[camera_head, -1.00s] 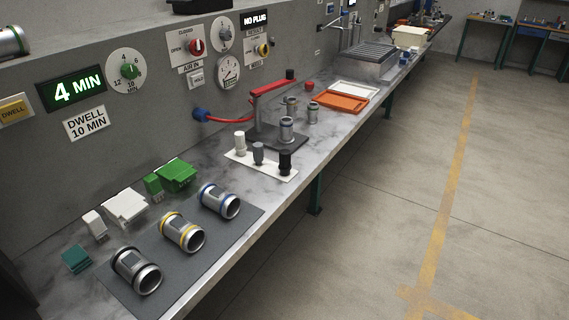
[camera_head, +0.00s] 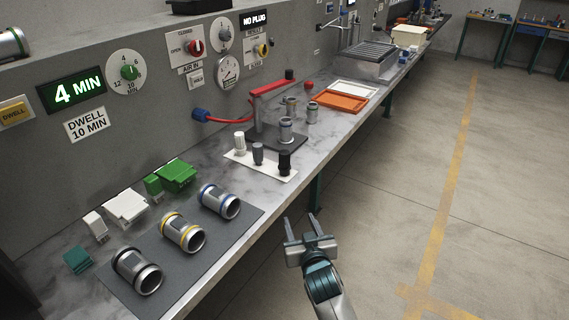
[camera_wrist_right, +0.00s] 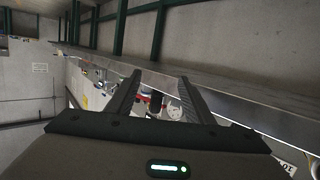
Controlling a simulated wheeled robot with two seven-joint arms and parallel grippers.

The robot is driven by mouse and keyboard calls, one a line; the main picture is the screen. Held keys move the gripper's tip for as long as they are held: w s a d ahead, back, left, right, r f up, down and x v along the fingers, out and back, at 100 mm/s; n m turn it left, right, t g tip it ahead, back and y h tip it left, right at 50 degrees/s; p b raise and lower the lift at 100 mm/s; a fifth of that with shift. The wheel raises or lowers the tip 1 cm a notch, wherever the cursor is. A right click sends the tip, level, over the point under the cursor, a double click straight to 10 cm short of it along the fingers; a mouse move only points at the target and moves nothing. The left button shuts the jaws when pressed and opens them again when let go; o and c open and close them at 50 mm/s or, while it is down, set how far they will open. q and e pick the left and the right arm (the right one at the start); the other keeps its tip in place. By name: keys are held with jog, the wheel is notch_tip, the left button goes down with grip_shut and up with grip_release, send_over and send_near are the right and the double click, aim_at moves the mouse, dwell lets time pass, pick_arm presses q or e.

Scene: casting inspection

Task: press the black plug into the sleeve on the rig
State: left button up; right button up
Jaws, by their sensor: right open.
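The black plug (camera_head: 284,161) stands upright at the right end of a white strip (camera_head: 237,157), beside a grey plug (camera_head: 258,153) and a white plug (camera_head: 239,143). The rig (camera_head: 278,138) has a dark base, a post and a red lever (camera_head: 272,88). A metal sleeve (camera_head: 286,129) stands upright on its base. My right gripper (camera_head: 303,226) is open and empty in front of the bench edge, over the floor, lower right of the black plug. In the right wrist view its two fingers (camera_wrist_right: 157,95) are spread apart. My left gripper is not in view.
Three ringed cylinders lie on a grey mat (camera_head: 252,215) at the near end. Green and white boxes (camera_head: 125,206) stand behind them. An orange tray (camera_head: 341,102) and white tray (camera_head: 353,90) lie beyond the rig. A display reads NO PLUG (camera_head: 255,19).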

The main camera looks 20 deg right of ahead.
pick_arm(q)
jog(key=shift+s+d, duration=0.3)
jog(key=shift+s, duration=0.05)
pick_arm(e)
jog(key=w+r+t, duration=0.2)
jog(key=w+r, duration=0.3)
jog(key=r, duration=0.4)
jog(key=shift+w+a+t, duration=0.2)
jog(key=shift+t, duration=0.1)
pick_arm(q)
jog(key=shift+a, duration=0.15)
